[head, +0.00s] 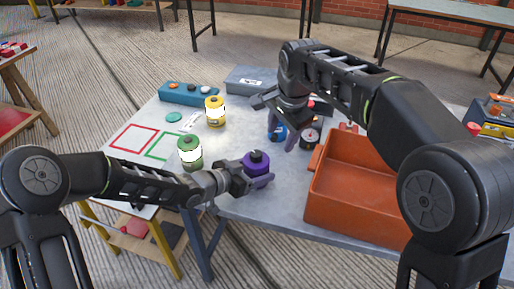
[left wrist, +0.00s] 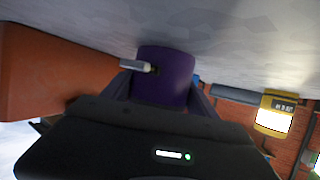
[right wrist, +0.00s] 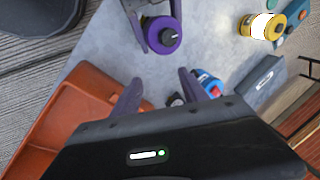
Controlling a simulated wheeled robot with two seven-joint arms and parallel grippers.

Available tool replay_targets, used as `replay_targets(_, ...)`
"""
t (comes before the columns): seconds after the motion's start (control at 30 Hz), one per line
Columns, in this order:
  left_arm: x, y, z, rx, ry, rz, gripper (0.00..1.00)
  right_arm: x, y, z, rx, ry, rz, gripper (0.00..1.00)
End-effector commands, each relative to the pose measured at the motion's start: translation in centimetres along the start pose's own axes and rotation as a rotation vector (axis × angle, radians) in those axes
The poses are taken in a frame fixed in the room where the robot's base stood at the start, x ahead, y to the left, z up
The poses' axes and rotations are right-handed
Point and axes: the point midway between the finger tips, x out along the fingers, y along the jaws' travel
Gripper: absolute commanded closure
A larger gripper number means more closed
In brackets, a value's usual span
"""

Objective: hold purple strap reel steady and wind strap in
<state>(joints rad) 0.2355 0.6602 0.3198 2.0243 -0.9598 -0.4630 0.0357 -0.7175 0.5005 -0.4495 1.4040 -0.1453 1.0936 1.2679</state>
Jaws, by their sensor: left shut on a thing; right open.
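The purple strap reel (head: 256,167) stands on the grey table near its front edge, with a dark knob on top. My left gripper (head: 247,181) is shut on the reel from the left. In the left wrist view the reel (left wrist: 163,78) sits between the fingers, with a pale strap end or tab (left wrist: 137,65) at its side. In the right wrist view the reel (right wrist: 161,36) shows from above, held by the left fingers. My right gripper (head: 277,122) is open above the table, behind and right of the reel, near a blue can; its fingers (right wrist: 160,90) are apart and empty.
An orange bin (head: 335,205) stands at the right. A green-lidded can (head: 190,152) is left of the reel, a yellow can (head: 214,112) behind. A blue can (head: 277,131) and a small dark round reel (head: 310,138) stand beneath the right gripper. A grey case (head: 250,79) lies at the back.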

Motion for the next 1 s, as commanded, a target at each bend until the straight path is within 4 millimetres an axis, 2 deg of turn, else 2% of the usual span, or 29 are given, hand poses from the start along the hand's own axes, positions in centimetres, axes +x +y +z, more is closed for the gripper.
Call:
replay_targets(0.03,0.0,0.0,0.0,0.0,0.001,0.0,0.98,0.5,0.3,-1.1,-0.04,-0.029,-0.001,0.48)
replay_targets(0.1,0.0,0.0,-0.1,0.0,0.001,0.0,0.98,0.8,0.5,-1.8,-0.178,-0.072,-0.015,0.48)
replay_targets(0.27,0.0,0.0,0.0,0.0,0.001,0.0,0.98,0.1,0.0,-2.2,-0.578,-0.135,-0.086,0.48)
replay_targets(0.43,0.0,0.0,0.0,0.0,0.001,0.0,0.98,-1.5,-0.9,-1.4,-1.031,-0.152,-0.183,0.48)
replay_targets(0.6,0.0,0.0,0.0,0.0,0.0,0.0,0.98,-3.4,-2.2,0.8,-1.489,-0.129,-0.273,0.48)
replay_targets(0.7,0.0,0.0,0.0,0.0,0.0,0.0,0.98,-3.7,-2.3,1.2,-1.688,-0.112,-0.295,0.48)
replay_targets(0.83,0.0,0.0,0.0,0.0,0.001,0.0,0.98,-3.7,-2.1,1.2,-1.857,-0.098,-0.308,0.48)
replay_targets(1.0,0.0,0.0,0.0,0.0,0.001,0.0,0.98,-3.7,-2.0,1.3,-1.94,-0.089,-0.315,0.48)
